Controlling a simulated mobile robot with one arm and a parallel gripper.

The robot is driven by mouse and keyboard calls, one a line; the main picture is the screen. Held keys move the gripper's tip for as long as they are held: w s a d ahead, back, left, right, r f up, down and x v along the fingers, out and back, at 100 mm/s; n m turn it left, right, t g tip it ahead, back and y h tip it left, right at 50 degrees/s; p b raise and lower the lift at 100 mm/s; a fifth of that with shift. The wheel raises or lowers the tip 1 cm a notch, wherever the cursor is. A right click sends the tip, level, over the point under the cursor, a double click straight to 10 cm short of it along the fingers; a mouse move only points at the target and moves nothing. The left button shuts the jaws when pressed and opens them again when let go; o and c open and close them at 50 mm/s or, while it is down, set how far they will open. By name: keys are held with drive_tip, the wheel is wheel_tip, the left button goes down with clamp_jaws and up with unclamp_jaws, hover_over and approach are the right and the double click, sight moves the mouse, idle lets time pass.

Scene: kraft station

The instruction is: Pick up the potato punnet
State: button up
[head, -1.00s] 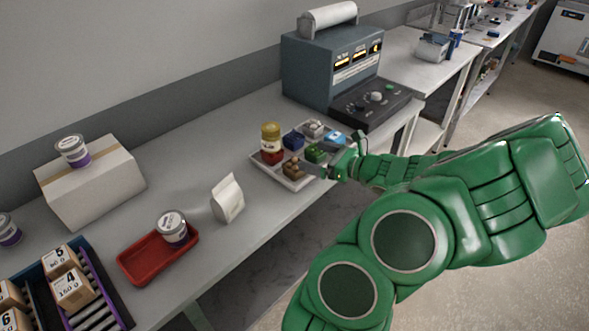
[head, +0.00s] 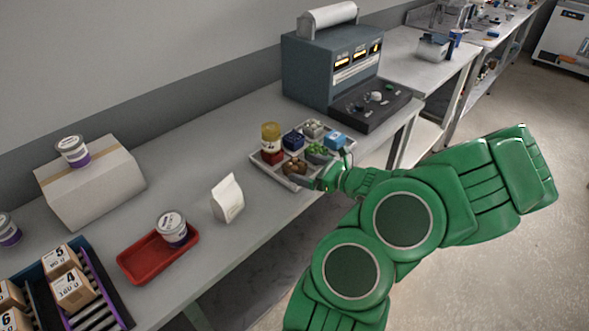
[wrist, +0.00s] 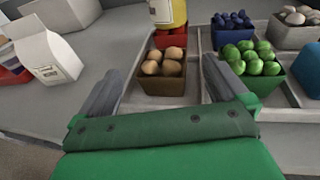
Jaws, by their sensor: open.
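The potato punnet (wrist: 165,82) is a small brown box with several tan potatoes. It sits upright in the front left compartment of the pale divided tray (wrist: 140,103). In the head view the punnet (head: 294,167) is at the tray's front edge, beside my gripper. My gripper (wrist: 163,92) is open and empty in the wrist view. Its two grey fingers stand to the left and right of the punnet, apart from it, with the punnet just beyond and between them. In the head view my gripper (head: 311,174) is low at the tray's front.
A punnet of green fruit (wrist: 250,65) stands close to the right finger. Blue (wrist: 233,30) and red (wrist: 170,40) punnets stand behind, with a yellow-lidded jar (head: 270,135) above the red one. A white carton (wrist: 46,55) stands left on the table.

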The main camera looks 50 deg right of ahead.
sight(294, 163)
drive_tip(key=shift+x, duration=2.4)
drive_tip(key=shift+d, duration=0.15)
drive_tip(key=c, duration=1.3)
drive_tip(key=shift+o, duration=0.2)
drive_tip(key=shift+r, duration=5)
